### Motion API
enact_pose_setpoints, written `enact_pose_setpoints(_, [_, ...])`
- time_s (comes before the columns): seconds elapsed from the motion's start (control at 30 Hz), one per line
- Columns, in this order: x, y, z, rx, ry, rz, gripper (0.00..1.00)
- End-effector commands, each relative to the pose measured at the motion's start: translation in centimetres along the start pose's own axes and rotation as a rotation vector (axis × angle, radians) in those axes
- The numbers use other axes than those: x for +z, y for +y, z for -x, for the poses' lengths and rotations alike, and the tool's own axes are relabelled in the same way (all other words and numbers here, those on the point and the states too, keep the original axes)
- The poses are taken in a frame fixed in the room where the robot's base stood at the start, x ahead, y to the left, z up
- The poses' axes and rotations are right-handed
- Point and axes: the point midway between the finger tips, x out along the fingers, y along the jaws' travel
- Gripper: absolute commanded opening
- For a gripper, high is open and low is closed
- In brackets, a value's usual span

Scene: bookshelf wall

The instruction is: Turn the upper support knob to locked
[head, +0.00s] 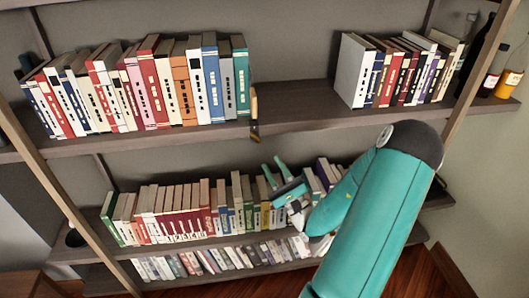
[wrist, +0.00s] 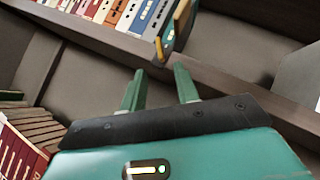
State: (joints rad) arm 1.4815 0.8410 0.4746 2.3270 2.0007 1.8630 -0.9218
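A small dark fitting with a yellow, lever-like part (head: 254,112) is on the front edge of the upper shelf, just right of the book row. It looks like the upper support knob, and it shows larger at the top of the wrist view (wrist: 168,38). I cannot tell which setting it is at. My gripper (head: 273,169) is below this knob in the head view, in front of the lower book row. In the wrist view its two green fingers (wrist: 159,70) are apart with nothing between them, short of the knob and not touching it.
The upper shelf (head: 295,104) holds books at left and right, with a bare stretch between. Bottles and jars (head: 508,84) stand at its right end. Lower book rows (head: 185,212) lie behind and below my gripper. A wooden upright (head: 62,196) stands at left.

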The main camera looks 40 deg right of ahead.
Motion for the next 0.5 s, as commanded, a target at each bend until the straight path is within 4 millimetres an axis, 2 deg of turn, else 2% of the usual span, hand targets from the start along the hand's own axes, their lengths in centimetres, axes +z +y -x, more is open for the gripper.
enact_pose_setpoints(0.03, [-0.1, 0.0, 1.2, -0.001, 0.004, -0.002, 0.31])
enact_pose_setpoints(0.2, [-0.1, 0.1, 3.8, 0.0, 0.002, -0.002, 0.31])
enact_pose_setpoints(0.33, [0.0, 0.0, 4.7, 0.0, 0.0, -0.001, 0.31])
enact_pose_setpoints(0.5, [0.0, 0.0, 4.8, 0.0, -0.001, -0.001, 0.31])
